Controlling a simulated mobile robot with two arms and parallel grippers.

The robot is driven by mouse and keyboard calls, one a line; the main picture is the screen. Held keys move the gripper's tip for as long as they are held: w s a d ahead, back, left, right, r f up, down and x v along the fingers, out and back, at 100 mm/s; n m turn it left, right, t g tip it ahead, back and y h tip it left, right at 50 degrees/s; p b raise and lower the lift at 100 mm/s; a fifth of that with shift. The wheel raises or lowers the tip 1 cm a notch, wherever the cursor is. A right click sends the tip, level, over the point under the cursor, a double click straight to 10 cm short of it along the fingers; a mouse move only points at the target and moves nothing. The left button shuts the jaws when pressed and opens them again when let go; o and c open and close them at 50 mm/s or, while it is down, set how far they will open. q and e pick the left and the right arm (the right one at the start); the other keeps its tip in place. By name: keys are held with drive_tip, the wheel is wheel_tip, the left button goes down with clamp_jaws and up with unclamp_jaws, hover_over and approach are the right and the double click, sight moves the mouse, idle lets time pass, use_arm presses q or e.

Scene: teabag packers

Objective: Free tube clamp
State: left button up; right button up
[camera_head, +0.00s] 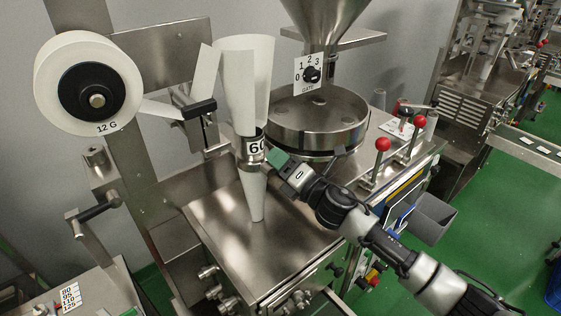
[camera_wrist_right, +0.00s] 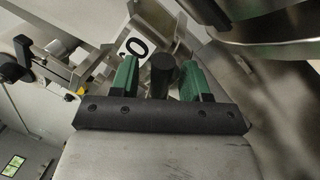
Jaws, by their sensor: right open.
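The forming tube (camera_head: 254,195) stands upright, with white film (camera_head: 258,75) around its upper part. A metal clamp collar (camera_head: 243,159) rings it just below the "60" label (camera_head: 255,147). My right gripper (camera_head: 278,159) reaches in from the right, its green fingertips close to the collar. In the right wrist view my right gripper (camera_wrist_right: 163,82) is open, with a dark round knob (camera_wrist_right: 164,70) between its fingers. The fingers stand apart from the knob on both sides. The label's "0" (camera_wrist_right: 137,45) shows behind. My left gripper is not in view.
A film roll (camera_head: 87,82) marked "12 G" hangs at the left. A round metal drum (camera_head: 318,120) under a hopper (camera_head: 325,22) stands behind my right gripper. Red-knobbed levers (camera_head: 382,145) rise near my right arm. The steel top (camera_head: 205,205) left of the tube is bare.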

drive_tip(key=b+v, duration=0.3)
drive_tip(key=v, duration=0.7)
drive_tip(key=shift+s+d, duration=0.25)
drive_tip(key=shift+s, duration=0.05)
drive_tip(key=shift+f, duration=0.15)
